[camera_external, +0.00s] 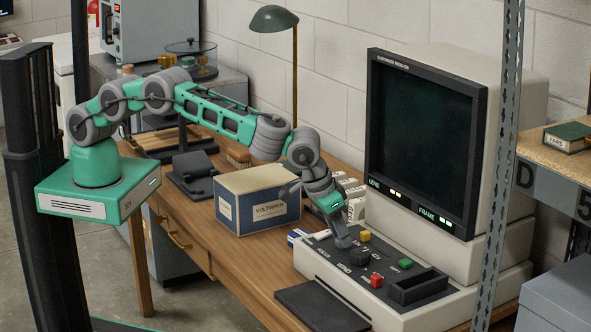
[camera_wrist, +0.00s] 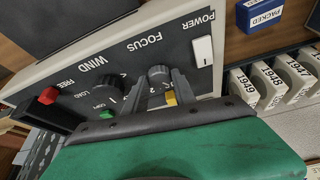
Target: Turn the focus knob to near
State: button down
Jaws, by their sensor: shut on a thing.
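The focus knob (camera_wrist: 158,74) is a small grey round knob beside the word FOCUS on the reader's dark control panel (camera_external: 322,243). My gripper (camera_wrist: 163,84) is shut on it, with one finger on each side, in the wrist view. In the external view my gripper (camera_external: 343,243) points down at the panel's left part and hides the knob. Numbers show beside the knob, but its pointer and any near mark cannot be made out.
The larger wind knob (camera_external: 358,258) is close by. Yellow (camera_external: 364,237), green (camera_external: 405,264) and red (camera_external: 376,281) buttons stand around it. A white power switch (camera_wrist: 202,51) is on the other side. The screen (camera_external: 420,140) rises behind; a cardboard box (camera_external: 257,207) stands left.

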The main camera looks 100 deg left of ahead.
jog(key=shift+n+y+p, duration=0.3)
jog(key=shift+n+p, duration=0.5)
jog(key=shift+n, duration=0.1)
jog(key=c, duration=1.1)
grip_release()
jog(key=shift+o, duration=0.2)
jog(key=v, duration=0.7)
jog(key=shift+r+g, duration=0.3)
jog(key=shift+r, duration=0.1)
jog(key=shift+w+d+f+b, duration=0.1)
jog(key=shift+b, duration=0.2)
